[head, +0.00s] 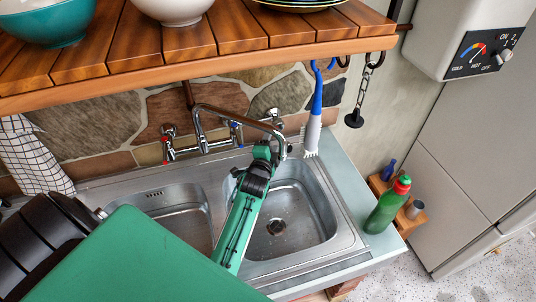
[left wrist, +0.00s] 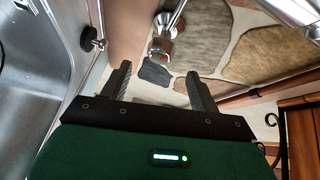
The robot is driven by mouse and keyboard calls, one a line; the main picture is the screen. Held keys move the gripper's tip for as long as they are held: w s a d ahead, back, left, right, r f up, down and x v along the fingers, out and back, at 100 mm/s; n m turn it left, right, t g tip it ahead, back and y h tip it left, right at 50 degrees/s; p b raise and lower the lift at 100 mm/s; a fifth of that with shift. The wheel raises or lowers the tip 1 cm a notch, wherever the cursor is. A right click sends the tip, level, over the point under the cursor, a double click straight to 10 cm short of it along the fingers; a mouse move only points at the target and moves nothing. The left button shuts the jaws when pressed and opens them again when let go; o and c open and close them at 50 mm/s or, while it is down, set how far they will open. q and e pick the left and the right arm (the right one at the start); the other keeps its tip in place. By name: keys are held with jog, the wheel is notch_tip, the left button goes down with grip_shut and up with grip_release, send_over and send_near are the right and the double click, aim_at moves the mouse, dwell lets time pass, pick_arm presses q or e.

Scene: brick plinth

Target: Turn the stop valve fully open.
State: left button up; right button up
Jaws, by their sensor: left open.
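A small chrome fitting on the stone wall (head: 272,113), behind the tap spout, looks like the stop valve. In the left wrist view a chrome and brownish fitting (left wrist: 162,46) with a thin bar rising to the upper right appears to be the same valve. How far it is turned I cannot tell. My left gripper (head: 264,150) is over the back of the right sink basin, close to the spout. Its jaws (left wrist: 159,72) are open and empty, with the fitting beyond and roughly between them, apart from the fingers. My right gripper is not seen.
The chrome mixer tap (head: 205,143), with red and blue marked handles, is beside the gripper. A blue and white brush (head: 314,120) and a chained plug (head: 355,118) hang to its right. A wooden shelf (head: 190,52) overhangs. A green bottle (head: 387,207) stands on the right edge.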

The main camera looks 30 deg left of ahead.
pick_arm(q)
jog(key=shift+b+v, duration=0.45)
jog(key=shift+v, duration=1.8)
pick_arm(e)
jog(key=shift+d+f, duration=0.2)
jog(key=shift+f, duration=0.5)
